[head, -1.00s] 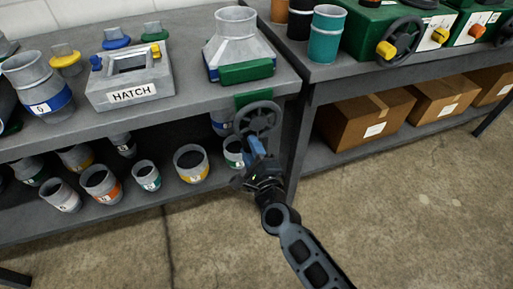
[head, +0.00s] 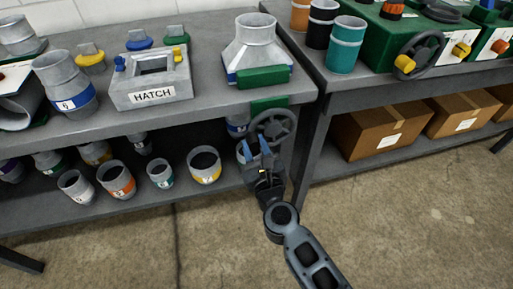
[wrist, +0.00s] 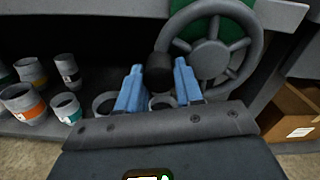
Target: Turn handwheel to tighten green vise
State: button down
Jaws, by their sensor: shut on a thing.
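The green vise (head: 264,76) is clamped at the right front corner of the left bench, with a green part (head: 268,104) over the edge. Its grey handwheel (head: 288,120) hangs in front of that edge and also shows at the upper right in the wrist view (wrist: 210,45). A dark round knob (wrist: 158,73) at the left of the wheel sits between the blue fingertips of my gripper (wrist: 158,84). My gripper (head: 265,150), shut on this knob, is at the wheel's lower left in the head view. The vise's screw is hidden.
A grey duct fitting (head: 254,46) stands at the vise. A HATCH box (head: 151,82) is farther left. Several labelled cups fill the lower shelf. Another bench at right holds green machines and cardboard boxes (head: 380,130). The floor in front is clear.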

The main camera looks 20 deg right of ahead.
jog(key=shift+r+m, duration=0.25)
jog(key=shift+m, duration=0.25)
jog(key=shift+r, duration=0.1)
jog(key=c, duration=0.7)
grip_release()
jog(key=shift+c, duration=0.2)
jog(key=shift+s, duration=0.1)
jog(key=s, duration=0.7)
jog(key=shift+s, duration=0.3)
